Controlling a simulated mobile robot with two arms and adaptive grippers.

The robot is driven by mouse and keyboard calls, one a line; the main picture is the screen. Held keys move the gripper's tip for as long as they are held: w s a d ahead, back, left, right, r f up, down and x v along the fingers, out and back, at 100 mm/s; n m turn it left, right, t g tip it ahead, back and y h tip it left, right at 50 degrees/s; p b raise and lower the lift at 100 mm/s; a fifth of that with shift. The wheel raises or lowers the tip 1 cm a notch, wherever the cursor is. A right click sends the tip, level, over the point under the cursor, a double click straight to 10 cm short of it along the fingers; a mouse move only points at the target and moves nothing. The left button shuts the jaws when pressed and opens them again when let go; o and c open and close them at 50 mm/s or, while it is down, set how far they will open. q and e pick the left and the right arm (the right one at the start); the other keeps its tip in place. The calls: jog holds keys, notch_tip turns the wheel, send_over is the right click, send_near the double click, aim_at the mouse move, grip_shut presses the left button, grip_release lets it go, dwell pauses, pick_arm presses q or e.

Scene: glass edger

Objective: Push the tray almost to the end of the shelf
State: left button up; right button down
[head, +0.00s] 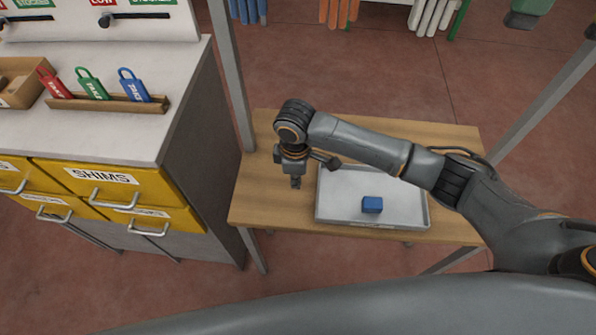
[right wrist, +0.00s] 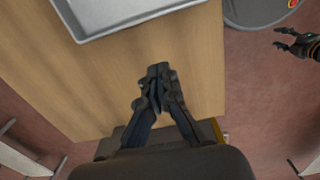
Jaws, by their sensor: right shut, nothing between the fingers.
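The grey metal tray (head: 340,190) lies on the wooden shelf (head: 260,200), toward its right part, with a small blue block (head: 372,205) in it. My right gripper (head: 296,184) is shut and empty, pointing down over the shelf just left of the tray's left edge. A gap shows between them. In the right wrist view, the closed fingertips (right wrist: 157,72) are over bare wood, and a corner of the tray (right wrist: 120,14) shows beyond them. My right forearm hides part of the tray's far right side. My left gripper (right wrist: 287,42) shows only in the right wrist view, with fingers apart.
A workbench with yellow drawers (head: 95,180) stands left of the shelf, with red, green and blue tags in a wooden holder (head: 110,103) on top. Grey posts (head: 233,80) rise at the shelf's corners. The shelf left of the tray is bare.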

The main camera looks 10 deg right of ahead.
aim_at(311, 196)
notch_tip(311, 196, down, 4)
jog(key=shift+r, duration=0.1)
jog(key=d, duration=0.1)
jog(key=d+p, duration=0.1)
jog(key=shift+s+d+f, duration=0.35)
jog(key=shift+d, duration=0.05)
jog(key=shift+s+d+p, duration=0.2)
jog(key=shift+d+p, duration=0.1)
jog(key=shift+d, duration=0.25)
jog(key=shift+f, duration=0.1)
